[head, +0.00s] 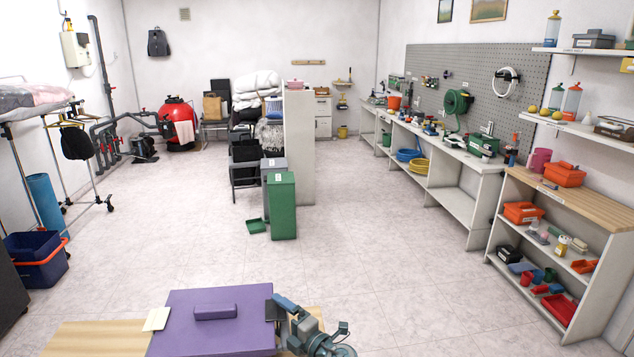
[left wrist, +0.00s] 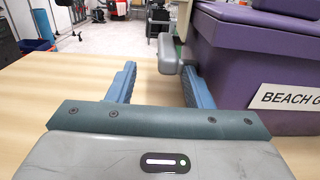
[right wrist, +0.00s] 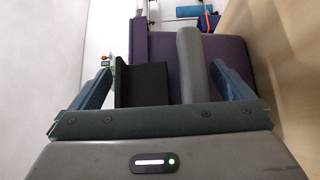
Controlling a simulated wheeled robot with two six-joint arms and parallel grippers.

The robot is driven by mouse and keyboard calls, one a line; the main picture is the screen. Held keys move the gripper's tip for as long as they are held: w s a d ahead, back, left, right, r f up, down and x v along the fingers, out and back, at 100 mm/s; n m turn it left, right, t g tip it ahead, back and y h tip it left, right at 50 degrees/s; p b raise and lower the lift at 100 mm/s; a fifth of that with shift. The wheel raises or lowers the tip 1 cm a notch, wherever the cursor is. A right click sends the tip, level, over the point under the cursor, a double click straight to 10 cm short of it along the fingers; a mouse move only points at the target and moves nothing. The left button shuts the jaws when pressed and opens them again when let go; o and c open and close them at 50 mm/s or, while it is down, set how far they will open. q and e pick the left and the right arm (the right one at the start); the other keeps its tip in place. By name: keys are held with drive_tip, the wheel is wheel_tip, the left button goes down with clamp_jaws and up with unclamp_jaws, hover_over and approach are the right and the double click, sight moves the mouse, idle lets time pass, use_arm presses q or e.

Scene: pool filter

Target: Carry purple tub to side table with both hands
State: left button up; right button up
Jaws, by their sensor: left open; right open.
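The purple tub (head: 235,328), with a lid and a raised lid grip, stands on a light wood table (head: 95,340) at the bottom of the head view. In the left wrist view the tub (left wrist: 255,65) is on the right, with a "BEACH G" label and a grey handle (left wrist: 167,55) on its side. My left gripper (left wrist: 157,68) is open and empty, low over the table beside that handle; the head view does not show it. My right gripper (right wrist: 160,66) is open at the tub's other side, with a grey bar (right wrist: 190,62) and a black plate (right wrist: 143,84) between its fingers.
A cream card (head: 157,319) lies at the tub's left edge. Open floor lies beyond the table. A green bin (head: 282,205) stands mid-room. A wood-topped shelf unit (head: 560,200) with orange boxes stands at right, and a blue crate (head: 37,258) at left.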

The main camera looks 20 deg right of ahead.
use_arm(q)
drive_tip(key=shift+s+a, duration=0.2)
drive_tip(key=shift+s, duration=0.75)
drive_tip(key=shift+s+a, duration=0.2)
drive_tip(key=shift+s, duration=0.75)
use_arm(e)
drive_tip(key=v, duration=0.7)
drive_tip(key=shift+s, duration=0.25)
drive_tip(key=shift+d, duration=0.1)
idle(0.3)
use_arm(q)
drive_tip(key=s, duration=0.4)
drive_tip(key=s+a, duration=0.1)
drive_tip(key=s, duration=0.2)
drive_tip(key=s+a, duration=0.1)
drive_tip(key=s, duration=0.3)
drive_tip(key=shift+s+a, duration=0.2)
drive_tip(key=shift+s, duration=0.15)
use_arm(e)
drive_tip(key=shift+r, duration=0.1)
drive_tip(key=v, duration=1.2)
use_arm(q)
drive_tip(key=shift+d, duration=0.1)
